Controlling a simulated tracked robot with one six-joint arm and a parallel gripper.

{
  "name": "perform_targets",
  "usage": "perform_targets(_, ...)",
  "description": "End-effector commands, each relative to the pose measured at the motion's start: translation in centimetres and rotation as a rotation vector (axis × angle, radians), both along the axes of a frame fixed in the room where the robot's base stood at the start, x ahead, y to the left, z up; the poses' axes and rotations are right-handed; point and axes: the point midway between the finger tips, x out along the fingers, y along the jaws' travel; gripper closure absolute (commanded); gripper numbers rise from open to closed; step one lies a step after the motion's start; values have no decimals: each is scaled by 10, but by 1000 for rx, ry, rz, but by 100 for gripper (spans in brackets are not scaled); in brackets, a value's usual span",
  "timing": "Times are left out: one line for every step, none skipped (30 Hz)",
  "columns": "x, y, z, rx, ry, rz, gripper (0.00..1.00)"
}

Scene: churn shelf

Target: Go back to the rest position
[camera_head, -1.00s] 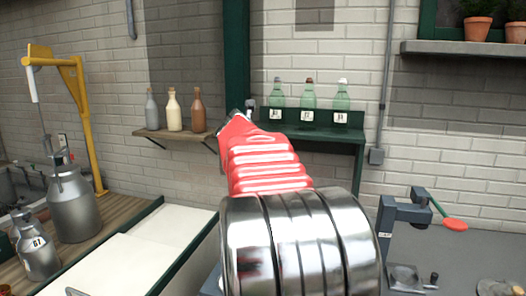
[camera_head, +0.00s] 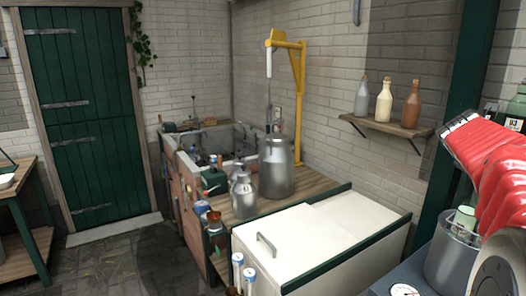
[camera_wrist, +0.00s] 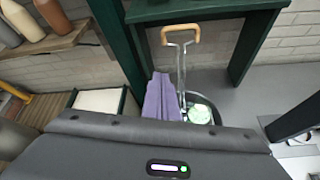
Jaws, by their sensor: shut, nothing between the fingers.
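My red-sleeved arm rises at the right edge of the head view. My gripper (camera_head: 461,121) is at its grey tip, shut and with nothing seen in it, and its fingers are hard to make out. The tip is in front of the wall by the green post, apart from the bottles. In the wrist view a dark grey housing with a green light fills the bottom, and the fingertips do not show there.
Three bottles stand on a wooden shelf (camera_head: 362,124). A white-lidded chest (camera_head: 340,225), a large metal churn (camera_head: 276,170) and a yellow hoist (camera_head: 300,95) stand left of my arm. A metal pot (camera_head: 452,262) is close below it. The floor by the green door (camera_head: 80,110) is open.

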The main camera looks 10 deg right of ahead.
Motion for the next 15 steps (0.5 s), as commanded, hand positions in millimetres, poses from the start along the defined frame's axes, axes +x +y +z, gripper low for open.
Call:
perform_targets(1, 16, -1, 33, -38, -7, 100)
perform_targets(1, 25, -4, 61, -65, -16, 100)
perform_targets(1, 40, -7, 103, -106, -29, 100)
perform_targets(1, 51, -10, 137, -138, -41, 100)
perform_targets(0, 64, -13, 172, -171, -53, 100)
perform_targets(-1, 80, -17, 222, -215, -73, 100)
perform_targets(-2, 92, -21, 259, -246, -88, 100)
perform_targets(-4, 104, -25, 298, -278, -102, 100)
perform_targets(-6, 120, -30, 348, -318, -124, 100)
perform_targets(-8, 132, -34, 387, -346, -141, 100)
perform_targets(-10, 144, -38, 425, -374, -159, 100)
perform_targets(-13, 160, -44, 476, -410, -183, 100)
perform_targets(-16, 172, -47, 515, -437, -202, 100)
perform_targets(-19, 183, -52, 554, -461, -222, 100)
perform_targets(-23, 199, -58, 605, -493, -250, 100)
